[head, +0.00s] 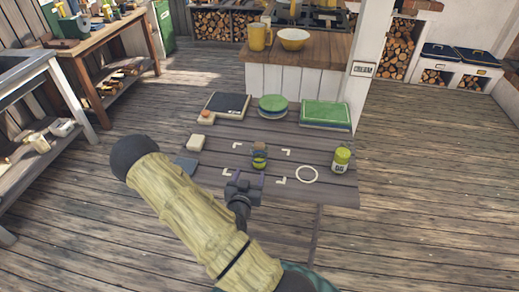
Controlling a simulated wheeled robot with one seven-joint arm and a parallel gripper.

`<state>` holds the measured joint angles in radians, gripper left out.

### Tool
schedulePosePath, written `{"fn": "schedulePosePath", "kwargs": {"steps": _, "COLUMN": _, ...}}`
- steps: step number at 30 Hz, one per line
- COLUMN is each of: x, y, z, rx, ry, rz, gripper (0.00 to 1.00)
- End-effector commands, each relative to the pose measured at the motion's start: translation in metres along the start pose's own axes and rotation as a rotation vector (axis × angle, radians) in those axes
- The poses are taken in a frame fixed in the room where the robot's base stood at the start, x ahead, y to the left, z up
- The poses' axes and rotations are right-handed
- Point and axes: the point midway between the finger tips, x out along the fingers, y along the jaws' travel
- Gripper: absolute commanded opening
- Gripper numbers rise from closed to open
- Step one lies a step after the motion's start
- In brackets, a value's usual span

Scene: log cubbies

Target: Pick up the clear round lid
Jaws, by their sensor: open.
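A thin pale ring with wood visible through it, which looks like the clear round lid (298,172), lies flat on the low plank surface right of centre. My gripper (247,177) is open, with its two dark purplish fingers apart. It is to the left of the lid and apart from it. I see nothing held between the fingers. Just beyond the gripper is a small brown and green stacked item (260,154), standing among pale corner marks; whether the fingers touch it cannot be told.
A green jar with a pale label (342,161) stands right of the lid. A cream block (195,143) and a blue-grey flat piece (187,166) lie left. A dark board (227,103), round green item (272,106) and green rectangular item (324,114) line the back. Floor right is clear.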

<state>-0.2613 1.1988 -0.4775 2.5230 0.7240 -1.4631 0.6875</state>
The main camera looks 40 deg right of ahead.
Motion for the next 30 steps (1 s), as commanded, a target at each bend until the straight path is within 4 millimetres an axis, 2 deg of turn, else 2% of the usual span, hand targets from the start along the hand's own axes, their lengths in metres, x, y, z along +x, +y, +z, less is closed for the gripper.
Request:
{"fn": "schedulePosePath", "kwargs": {"steps": 5, "x": 0.003, "y": 0.0, "z": 0.0, "rx": 0.001, "ry": -0.001, "rz": 0.001, "gripper": 0.64}}
{"fn": "schedulePosePath", "kwargs": {"steps": 8, "x": 0.014, "y": 0.001, "z": -0.002, "rx": 0.002, "ry": 0.001, "rz": 0.003, "gripper": 0.64}}
{"fn": "schedulePosePath", "kwargs": {"steps": 24, "x": 0.107, "y": 0.001, "z": -0.002, "rx": 0.0, "ry": -0.001, "rz": 0.001, "gripper": 0.64}}
{"fn": "schedulePosePath", "kwargs": {"steps": 30, "x": 0.122, "y": 0.0, "z": 0.0, "rx": -0.001, "ry": -0.003, "rz": 0.0, "gripper": 0.64}}
